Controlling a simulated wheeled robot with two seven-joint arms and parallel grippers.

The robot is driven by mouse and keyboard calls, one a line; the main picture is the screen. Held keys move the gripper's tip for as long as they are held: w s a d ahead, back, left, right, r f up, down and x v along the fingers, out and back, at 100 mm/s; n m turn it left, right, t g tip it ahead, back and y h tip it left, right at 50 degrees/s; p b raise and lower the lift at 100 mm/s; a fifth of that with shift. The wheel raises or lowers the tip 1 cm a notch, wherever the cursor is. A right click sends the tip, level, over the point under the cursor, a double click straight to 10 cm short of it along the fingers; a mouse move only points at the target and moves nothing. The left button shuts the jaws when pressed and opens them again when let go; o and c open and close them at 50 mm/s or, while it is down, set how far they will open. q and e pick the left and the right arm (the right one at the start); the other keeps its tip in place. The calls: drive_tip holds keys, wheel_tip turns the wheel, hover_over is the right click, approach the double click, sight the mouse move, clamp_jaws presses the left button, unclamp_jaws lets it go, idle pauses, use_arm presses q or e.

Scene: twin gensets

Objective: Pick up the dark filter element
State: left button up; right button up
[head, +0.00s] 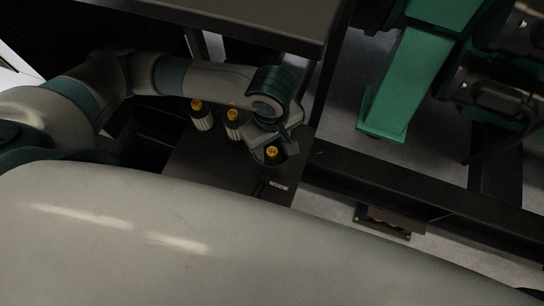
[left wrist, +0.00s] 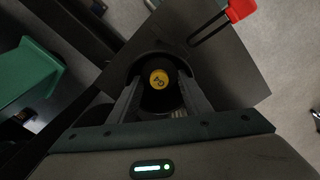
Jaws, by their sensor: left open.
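The dark filter element (head: 272,154) stands upright on a dark shelf (head: 225,178), its round yellow cap facing up. Its yellow cap also shows in the left wrist view (left wrist: 159,79), with dark marks on it. My left gripper (head: 277,139) is right above and at this filter in the head view. In the left wrist view my left gripper (left wrist: 160,88) is open, with one finger on each side of the dark filter. I cannot tell whether either finger touches it. The filter's lower body is mostly hidden. My right gripper is in neither view.
Two pale-bodied filters with yellow caps, one at the left (head: 202,117) and one in the middle (head: 233,124), stand close by on the shelf. A green machine frame (head: 400,85) stands at the right.

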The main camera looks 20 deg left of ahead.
use_arm(q)
drive_tip(key=shift+f, duration=0.1)
idle(0.3)
clamp_jaws()
drive_tip(key=shift+w+d+r+b, duration=0.1)
drive_tip(key=shift+r+b, duration=0.2)
drive_tip(key=shift+r, duration=0.15)
wheel_tip(320, 180, up, 17)
drive_tip(key=b, duration=0.5)
drive_tip(key=shift+r, duration=0.1)
